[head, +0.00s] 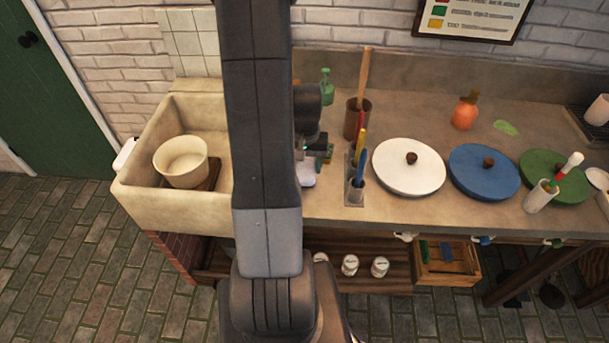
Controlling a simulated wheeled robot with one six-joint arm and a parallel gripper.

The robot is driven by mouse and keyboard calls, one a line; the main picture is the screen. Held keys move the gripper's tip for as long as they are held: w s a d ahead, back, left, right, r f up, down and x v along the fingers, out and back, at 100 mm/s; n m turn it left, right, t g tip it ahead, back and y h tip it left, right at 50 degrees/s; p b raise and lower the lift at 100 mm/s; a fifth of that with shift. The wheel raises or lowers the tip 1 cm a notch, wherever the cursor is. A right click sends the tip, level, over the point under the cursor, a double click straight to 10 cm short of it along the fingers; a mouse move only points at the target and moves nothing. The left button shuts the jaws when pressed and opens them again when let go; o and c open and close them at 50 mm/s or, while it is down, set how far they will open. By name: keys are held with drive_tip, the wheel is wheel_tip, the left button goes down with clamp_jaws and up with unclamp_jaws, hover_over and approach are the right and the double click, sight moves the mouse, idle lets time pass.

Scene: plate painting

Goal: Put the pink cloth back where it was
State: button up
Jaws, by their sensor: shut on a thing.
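I cannot make out a pink cloth for certain. My gripper (318,147) is over the counter, just right of the sink, and is partly hidden by my arm. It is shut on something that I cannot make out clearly. A pale thing (306,174) shows just below it, partly behind my arm; I cannot tell whether this is the cloth. Small white (404,236), blue (483,240) and green (554,243) things are along the counter's front edge.
The sink (150,208) holds a cream pot (181,162). Right of my gripper stand a brush holder (355,192) and a brown cup (356,120). White (395,180), blue (470,185) and green (535,163) round discs lie further right. An orange bottle (465,112) stands behind.

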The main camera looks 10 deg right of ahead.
sight(305, 163)
drive_tip(key=shift+f+p, duration=0.35)
drive_tip(key=shift+f, duration=2.65)
drive_tip(key=shift+f, duration=0.1)
drive_tip(key=o, duration=0.9)
wheel_tip(305, 163, up, 12)
drive_tip(key=shift+r+b, duration=0.15)
drive_tip(key=shift+b, duration=0.65)
